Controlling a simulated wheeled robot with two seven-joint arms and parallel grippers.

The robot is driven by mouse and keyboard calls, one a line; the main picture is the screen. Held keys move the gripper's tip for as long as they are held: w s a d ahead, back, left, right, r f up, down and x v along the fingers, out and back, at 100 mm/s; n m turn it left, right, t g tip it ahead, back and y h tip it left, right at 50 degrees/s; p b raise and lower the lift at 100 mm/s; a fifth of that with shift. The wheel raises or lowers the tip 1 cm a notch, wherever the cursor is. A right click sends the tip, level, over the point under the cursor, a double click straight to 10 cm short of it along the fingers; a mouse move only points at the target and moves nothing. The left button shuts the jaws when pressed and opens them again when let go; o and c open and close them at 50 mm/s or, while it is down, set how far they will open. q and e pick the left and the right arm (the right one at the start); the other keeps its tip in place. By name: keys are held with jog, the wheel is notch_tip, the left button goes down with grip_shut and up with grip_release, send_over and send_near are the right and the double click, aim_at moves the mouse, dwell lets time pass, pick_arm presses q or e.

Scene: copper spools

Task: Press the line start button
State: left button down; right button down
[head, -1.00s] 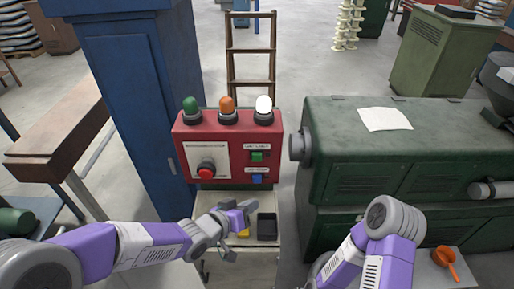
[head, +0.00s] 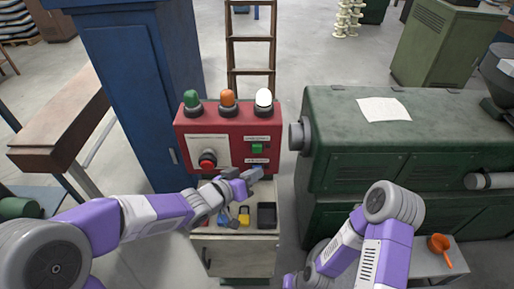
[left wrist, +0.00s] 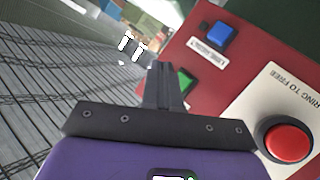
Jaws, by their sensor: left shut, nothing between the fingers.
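The red control box (head: 228,140) stands ahead in the head view. On its right side are a green button (head: 257,148) with a label and, lower, a blue button mostly hidden by my gripper. The left wrist view shows the green button (left wrist: 186,82) partly behind the fingers, and the blue button (left wrist: 217,36) clear of them. The labels are too small to read surely. My left gripper (head: 256,173) is shut and empty, just in front of the box's lower right; its fingers (left wrist: 165,82) point toward the panel. Contact cannot be told. My right gripper is out of view.
A red mushroom button (head: 208,158) sits on the box's left; it is large in the left wrist view (left wrist: 287,138). Green, orange and white lamps top the box. A black tray (head: 266,214) and yellow padlock (head: 244,216) lie below. A green machine (head: 400,150) stands right.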

aim_at(257, 149)
pick_arm(q)
jog(key=shift+w+p, duration=0.8)
jog(key=shift+w, duration=1.8)
jog(key=shift+w, duration=0.1)
jog(key=shift+w, duration=0.35)
jog(key=shift+w+p, duration=0.45)
dwell(0.5)
jog(key=shift+s, duration=0.2)
jog(key=shift+s+b, duration=0.4)
jog(key=shift+s, duration=0.3)
